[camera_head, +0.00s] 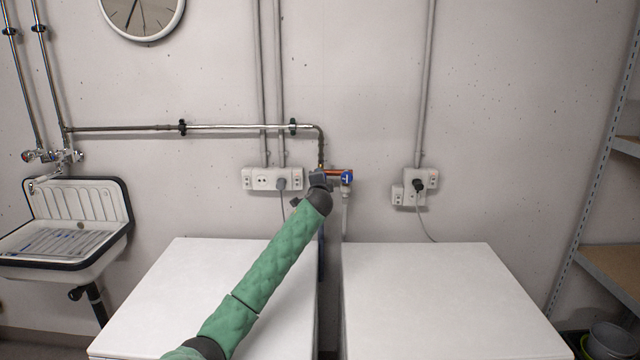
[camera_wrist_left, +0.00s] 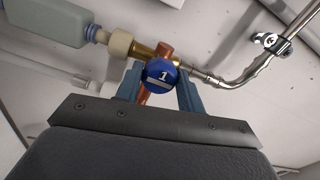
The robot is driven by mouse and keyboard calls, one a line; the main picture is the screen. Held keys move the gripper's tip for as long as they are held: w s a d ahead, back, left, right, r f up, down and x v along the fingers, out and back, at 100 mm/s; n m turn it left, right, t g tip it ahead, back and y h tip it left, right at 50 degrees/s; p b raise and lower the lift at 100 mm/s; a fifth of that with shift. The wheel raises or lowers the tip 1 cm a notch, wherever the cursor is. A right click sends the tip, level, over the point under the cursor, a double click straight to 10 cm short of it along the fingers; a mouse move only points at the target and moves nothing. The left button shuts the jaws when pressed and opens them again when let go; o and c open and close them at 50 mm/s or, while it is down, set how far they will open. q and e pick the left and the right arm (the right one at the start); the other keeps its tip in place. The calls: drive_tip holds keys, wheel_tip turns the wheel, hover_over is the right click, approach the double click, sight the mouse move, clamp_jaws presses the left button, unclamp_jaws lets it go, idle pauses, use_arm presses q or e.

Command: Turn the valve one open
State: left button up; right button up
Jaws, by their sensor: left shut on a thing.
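Valve one shows in the left wrist view as a round blue cap (camera_wrist_left: 161,74) marked "1", with a copper-coloured handle behind it and a brass body. My left gripper (camera_wrist_left: 158,88) is shut on this handle, one blue finger on each side of the cap. In the head view my left gripper (camera_head: 319,180) is at the pipework on the wall, above the gap between the two white machines, and hides part of the fitting. Another blue cap (camera_head: 347,178) shows just right of it; its number is not readable. My right gripper is not in view.
Two white machine tops, left (camera_head: 180,275) and right (camera_head: 440,290), stand below the pipework. Wall sockets (camera_head: 262,179) sit left of the valves, and more sockets (camera_head: 405,195) right. A metal pipe (camera_wrist_left: 250,70) runs close beside the gripper. A sink (camera_head: 75,225) is far left.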

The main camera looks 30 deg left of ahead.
use_arm(q)
drive_tip(key=shift+f, duration=0.15)
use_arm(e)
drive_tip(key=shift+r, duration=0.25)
use_arm(q)
drive_tip(key=o, duration=1)
drive_tip(key=shift+a, duration=0.15)
drive_tip(key=shift+c, duration=0.2)
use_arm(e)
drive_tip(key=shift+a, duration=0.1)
use_arm(q)
drive_tip(key=b+v, duration=0.2)
drive_tip(key=v, duration=0.6)
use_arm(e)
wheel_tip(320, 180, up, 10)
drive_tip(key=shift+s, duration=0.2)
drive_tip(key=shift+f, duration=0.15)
